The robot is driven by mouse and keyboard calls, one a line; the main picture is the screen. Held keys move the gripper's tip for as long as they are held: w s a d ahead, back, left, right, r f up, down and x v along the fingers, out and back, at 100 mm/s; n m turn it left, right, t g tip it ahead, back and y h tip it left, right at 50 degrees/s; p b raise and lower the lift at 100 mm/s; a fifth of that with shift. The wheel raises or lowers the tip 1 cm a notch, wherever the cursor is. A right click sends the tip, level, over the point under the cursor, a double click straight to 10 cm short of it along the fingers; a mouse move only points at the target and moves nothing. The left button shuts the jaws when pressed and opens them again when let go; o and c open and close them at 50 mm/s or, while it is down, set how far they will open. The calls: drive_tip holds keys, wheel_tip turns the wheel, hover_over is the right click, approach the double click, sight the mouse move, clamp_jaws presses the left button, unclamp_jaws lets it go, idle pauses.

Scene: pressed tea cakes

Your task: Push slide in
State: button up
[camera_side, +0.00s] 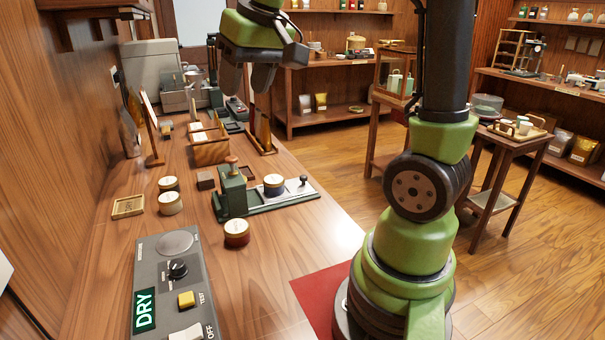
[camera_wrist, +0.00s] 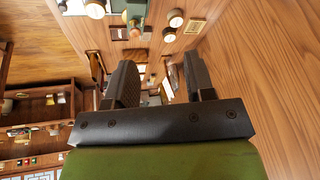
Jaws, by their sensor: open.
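In the side view, a green press (camera_side: 232,190) stands on the counter with a long green base. A pale metal slide (camera_side: 297,188) with a small dark knob extends to the right out of the press. My gripper (camera_side: 248,78) is open and empty, high above the back of the counter, well clear of the slide. Its fingers also show apart in the wrist view (camera_wrist: 160,80); the press is only partly visible there, at the top edge.
A grey control box (camera_side: 172,285) showing DRY is at the front. A wooden box (camera_side: 210,151) and a wooden stand (camera_side: 262,135) are behind.

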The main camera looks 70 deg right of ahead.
drive_tip(key=g, duration=0.2)
hover_over(265, 181)
drive_tip(key=s+a, duration=0.4)
drive_tip(key=a, duration=0.1)
drive_tip(key=s+x, duration=0.1)
drive_tip(key=x, duration=0.6)
drive_tip(key=s+d+f+m+g, duration=0.15)
drive_tip(key=s+d+f, duration=0.25)
drive_tip(key=d+f, duration=0.8)
drive_tip(key=shift+g, duration=0.45)
wheel_tip(265, 181, down, 10)
drive_tip(key=shift+d+f, duration=0.1)
drive_tip(key=shift+d, duration=0.05)
clamp_jaws()
drive_tip(key=w+a, duration=0.7)
drive_tip(key=shift+w+a, duration=0.2)
drive_tip(key=shift+w, duration=0.05)
